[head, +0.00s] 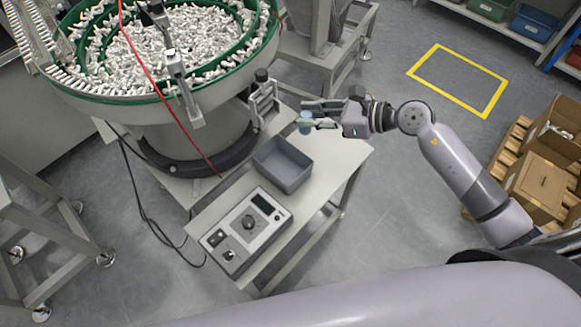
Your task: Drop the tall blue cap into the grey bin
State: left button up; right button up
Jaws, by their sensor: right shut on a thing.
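The blue cap (306,117) is between the fingers of my right gripper (308,115), which is shut on it. The fingers hide part of the cap, and it looks small here. The grey bin (284,175) is an open, empty-looking box on the small table. My right gripper reaches in from the right and is above the table's far end, beyond the bin and a little to its right in the picture. The cap is apart from the bin. My left gripper is not in view.
A control box (246,231) with a knob and small screen stands on the table (325,160) nearer me. A bowl feeder (160,60) full of white parts stands at the upper left, with a red cable (165,100). Cardboard boxes (541,182) lie on a pallet at right.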

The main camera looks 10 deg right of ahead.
pick_arm(q)
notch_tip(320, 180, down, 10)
jog(key=b, duration=0.8)
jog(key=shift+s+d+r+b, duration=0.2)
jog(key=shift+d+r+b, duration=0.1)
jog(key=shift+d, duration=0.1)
pick_arm(e)
jog(key=w+a+f, duration=0.1)
jog(key=w+f, duration=0.3)
jog(key=f, duration=0.5)
jog(key=w+a+f, duration=0.1)
jog(key=w+f, duration=0.2)
jog(key=f, duration=0.6)
jog(key=shift+w+a+f, duration=0.3)
jog(key=shift+w+f, duration=0.05)
jog(key=o, duration=0.8)
jog(key=shift+o, duration=0.2)
jog(key=shift+s+d, duration=0.1)
jog(key=shift+d, duration=0.05)
jog(key=v, duration=1.1)
jog(key=shift+s+d, duration=0.2)
jog(key=shift+d, duration=0.1)
